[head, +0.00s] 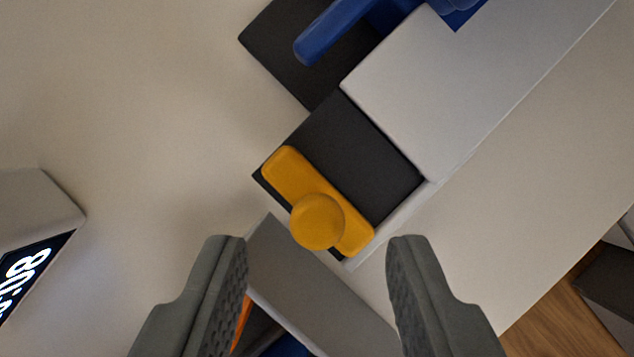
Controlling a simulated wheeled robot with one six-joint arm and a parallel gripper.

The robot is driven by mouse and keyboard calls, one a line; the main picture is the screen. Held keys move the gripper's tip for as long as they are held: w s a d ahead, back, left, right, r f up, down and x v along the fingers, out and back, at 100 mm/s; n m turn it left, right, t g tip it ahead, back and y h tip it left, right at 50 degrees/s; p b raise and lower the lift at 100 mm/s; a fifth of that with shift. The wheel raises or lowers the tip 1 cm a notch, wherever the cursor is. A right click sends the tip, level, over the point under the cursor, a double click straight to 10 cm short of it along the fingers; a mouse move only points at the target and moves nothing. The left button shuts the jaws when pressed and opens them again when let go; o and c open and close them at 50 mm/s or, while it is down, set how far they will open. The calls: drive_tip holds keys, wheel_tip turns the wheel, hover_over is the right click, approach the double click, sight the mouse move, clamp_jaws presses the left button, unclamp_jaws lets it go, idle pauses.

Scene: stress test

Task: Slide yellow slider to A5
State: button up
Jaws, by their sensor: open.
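The yellow slider (280,172) is a rounded yellow bar with a round knob (318,221) on top. It sits at the lower-left end of a black track panel (350,150). My gripper (316,255) is open, with one grey finger at the lower left and one at the lower right. The knob appears between and just above the fingertips in the picture, and neither finger appears to touch it. No A5 marking is readable in this view.
A light grey block (450,90) adjoins the black panel at the upper right. A blue handle (340,28) lies over another black plate (270,45). A grey panel (310,290) shows between my fingers. A digital display (35,265) stands at left. The pale table (120,90) is clear at upper left.

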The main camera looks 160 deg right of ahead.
drive_tip(key=shift+x, duration=1.05)
clamp_jaws()
drive_tip(key=shift+w+d, duration=0.55)
drive_tip(key=shift+w, duration=0.4)
drive_tip(key=shift+w+d, duration=0.55)
drive_tip(key=shift+w, duration=0.35)
unclamp_jaws()
